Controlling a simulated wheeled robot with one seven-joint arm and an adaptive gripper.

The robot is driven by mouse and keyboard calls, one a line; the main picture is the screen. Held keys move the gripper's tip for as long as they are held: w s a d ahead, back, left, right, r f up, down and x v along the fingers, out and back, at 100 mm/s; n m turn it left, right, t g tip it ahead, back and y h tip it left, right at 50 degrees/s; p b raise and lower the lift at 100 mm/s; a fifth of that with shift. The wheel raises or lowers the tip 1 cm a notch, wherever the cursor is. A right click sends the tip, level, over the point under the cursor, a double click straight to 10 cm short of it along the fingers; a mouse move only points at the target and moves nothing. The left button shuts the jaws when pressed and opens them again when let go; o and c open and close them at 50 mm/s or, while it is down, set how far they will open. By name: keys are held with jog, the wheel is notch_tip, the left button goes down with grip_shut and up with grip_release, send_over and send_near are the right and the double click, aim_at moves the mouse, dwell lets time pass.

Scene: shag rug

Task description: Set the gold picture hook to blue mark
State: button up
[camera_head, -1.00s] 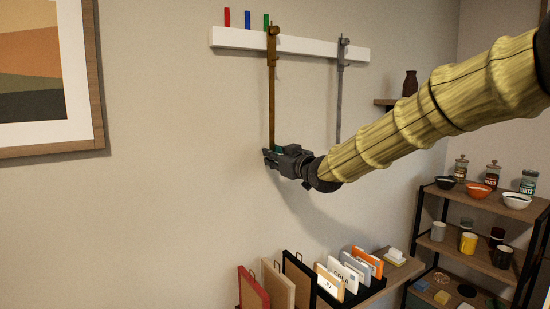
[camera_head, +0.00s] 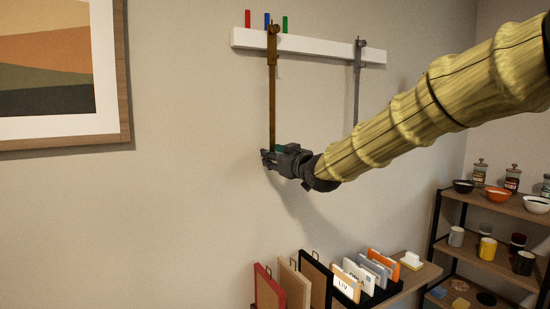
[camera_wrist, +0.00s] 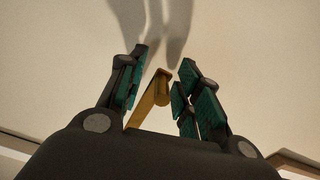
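The gold picture hook (camera_head: 272,85) hangs from the white rail (camera_head: 247,39) on a long rod. Its top clamp sits just right of the blue mark (camera_head: 267,20) and left of the green mark (camera_head: 285,24). The red mark (camera_head: 248,18) is further left. My gripper (camera_head: 268,158) is at the rod's lower end. In the wrist view, the gold hook (camera_wrist: 152,99) stands between the spread fingers of my gripper (camera_wrist: 163,83), close to the right finger with a gap on the left. The fingers are not clamped on it; contact on the right is unclear.
A grey hook (camera_head: 357,85) hangs further right on the rail. A framed picture (camera_head: 124,75) is on the wall at left. Below are several upright frames and cards on a shelf (camera_head: 420,273). A rack (camera_head: 465,204) with bowls and mugs stands at right.

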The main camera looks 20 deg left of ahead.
jog(key=v, duration=1.2)
